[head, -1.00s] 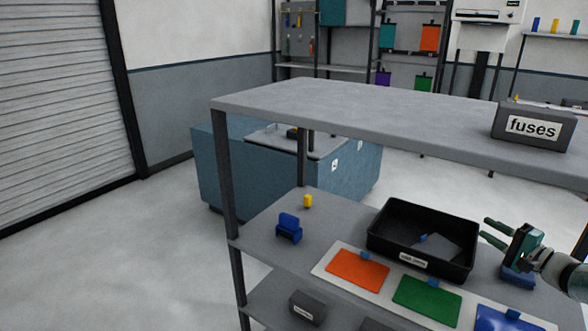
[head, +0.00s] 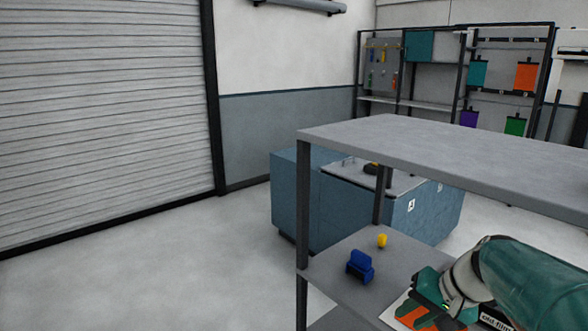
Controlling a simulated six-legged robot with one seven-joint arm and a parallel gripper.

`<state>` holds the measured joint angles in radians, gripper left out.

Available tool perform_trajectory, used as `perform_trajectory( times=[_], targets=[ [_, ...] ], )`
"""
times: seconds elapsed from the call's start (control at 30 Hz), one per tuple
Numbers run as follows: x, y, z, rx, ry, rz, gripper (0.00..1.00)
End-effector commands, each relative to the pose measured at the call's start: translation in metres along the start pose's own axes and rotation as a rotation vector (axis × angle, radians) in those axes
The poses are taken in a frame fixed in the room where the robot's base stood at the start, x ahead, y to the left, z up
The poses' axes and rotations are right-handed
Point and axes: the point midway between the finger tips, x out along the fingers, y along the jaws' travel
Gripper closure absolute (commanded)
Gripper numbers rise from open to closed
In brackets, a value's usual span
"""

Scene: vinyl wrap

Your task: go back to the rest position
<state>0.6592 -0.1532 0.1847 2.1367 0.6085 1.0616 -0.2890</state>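My gripper (head: 430,308) is at the lower right of the head view, at the end of my teal and white arm. It hangs low over the orange swatch (head: 408,316) on the lower shelf and partly covers it. Its fingertips do not show clearly, so I cannot tell whether it is open or shut, or whether it touches the swatch. My arm hides most of the black bin; only a piece of its label (head: 496,319) shows.
A blue holder (head: 360,266) and a small yellow piece (head: 382,240) sit left of my gripper on the lower shelf (head: 335,275). The grey upper shelf (head: 430,150) runs above and behind. A blue workbench (head: 297,200) stands beyond. The floor at left (head: 150,270) is clear.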

Motion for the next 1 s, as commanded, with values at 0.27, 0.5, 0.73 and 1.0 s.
perform_trajectory(
  times=[0.27,0.5,0.73,1.0],
  targets=[
    [-0.013,-0.033,0.09,-0.275,0.051,0.214,0.71],
    [-0.024,-0.033,0.142,-0.482,0.15,0.305,0.71],
    [-0.028,-0.03,0.155,-0.549,0.193,0.323,0.71],
    [-0.028,-0.03,0.155,-0.548,0.193,0.323,0.71]
  ],
)
